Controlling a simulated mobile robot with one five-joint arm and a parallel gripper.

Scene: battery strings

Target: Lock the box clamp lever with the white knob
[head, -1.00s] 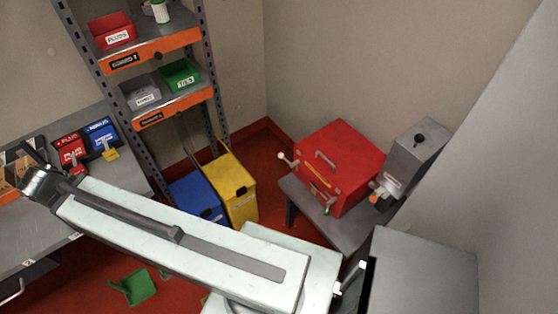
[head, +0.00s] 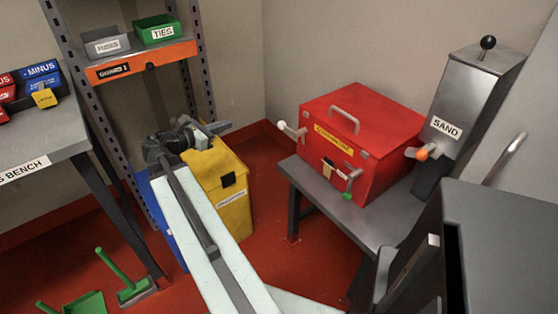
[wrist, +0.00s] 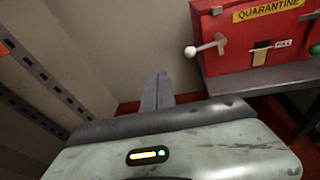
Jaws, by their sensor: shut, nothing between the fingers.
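The red quarantine box (head: 385,130) sits on a low grey table at the right. Its lever with the white knob (head: 281,125) sticks out at the box's left side; the white knob also shows in the wrist view (wrist: 190,52). A second lever with a green knob (head: 347,196) is on the box front. My gripper (head: 215,128) is in front of the yellow bin in the head view, left of the box and apart from the lever. In the wrist view my gripper (wrist: 158,90) is shut and empty, pointing left of the white knob.
The low table (head: 350,222) has a bare front strip. A grey sand hopper (head: 470,100) with black and orange knobs stands right of the box. A yellow bin (head: 235,215) stands below my gripper. A shelf rack (head: 140,65) and bench (head: 40,130) are at the left.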

